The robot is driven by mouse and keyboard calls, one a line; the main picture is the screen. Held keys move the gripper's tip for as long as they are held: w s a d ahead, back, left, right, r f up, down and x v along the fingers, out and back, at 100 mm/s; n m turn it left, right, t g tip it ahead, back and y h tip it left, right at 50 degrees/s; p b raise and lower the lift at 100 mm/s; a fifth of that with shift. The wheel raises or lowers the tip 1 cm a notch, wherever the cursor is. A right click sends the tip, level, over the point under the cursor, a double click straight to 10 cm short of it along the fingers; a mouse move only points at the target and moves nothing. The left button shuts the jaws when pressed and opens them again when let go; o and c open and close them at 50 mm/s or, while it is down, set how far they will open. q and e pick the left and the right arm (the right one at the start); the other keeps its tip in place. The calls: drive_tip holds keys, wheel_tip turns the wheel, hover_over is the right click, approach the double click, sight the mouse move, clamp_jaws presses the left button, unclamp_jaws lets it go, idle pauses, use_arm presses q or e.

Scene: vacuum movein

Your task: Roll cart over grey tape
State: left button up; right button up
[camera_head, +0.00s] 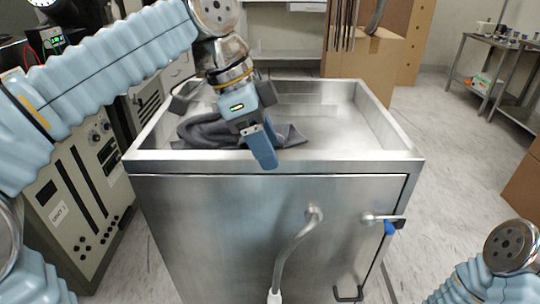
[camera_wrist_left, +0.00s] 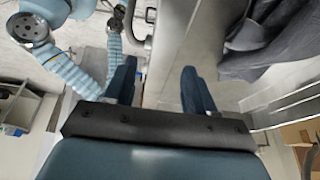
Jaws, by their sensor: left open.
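The cart is a stainless steel box (camera_head: 250,220) with a recessed open top, standing upright right in front of me. Its near rim (camera_head: 340,160) runs across the middle of the head view. My left gripper (camera_head: 264,158) is open and points down at this rim. In the left wrist view its two blue fingers (camera_wrist_left: 158,80) stand apart, with a strip of bare steel between them; I cannot tell whether they touch it. A dark grey cloth (camera_head: 205,132) lies inside the top, behind the gripper. My right gripper is out of view; only part of that arm shows at lower right. I see no grey tape.
A curved pipe (camera_head: 290,250) and a latch handle (camera_head: 382,218) stick out of the cart's front. Instrument cabinets (camera_head: 85,185) stand close on the left. Cardboard boxes (camera_head: 368,65) are behind. Open floor (camera_head: 455,150) lies to the right, before a metal table (camera_head: 500,75).

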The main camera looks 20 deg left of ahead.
use_arm(q)
drive_tip(key=shift+x, duration=0.9)
drive_tip(key=shift+c, duration=0.4)
clamp_jaws()
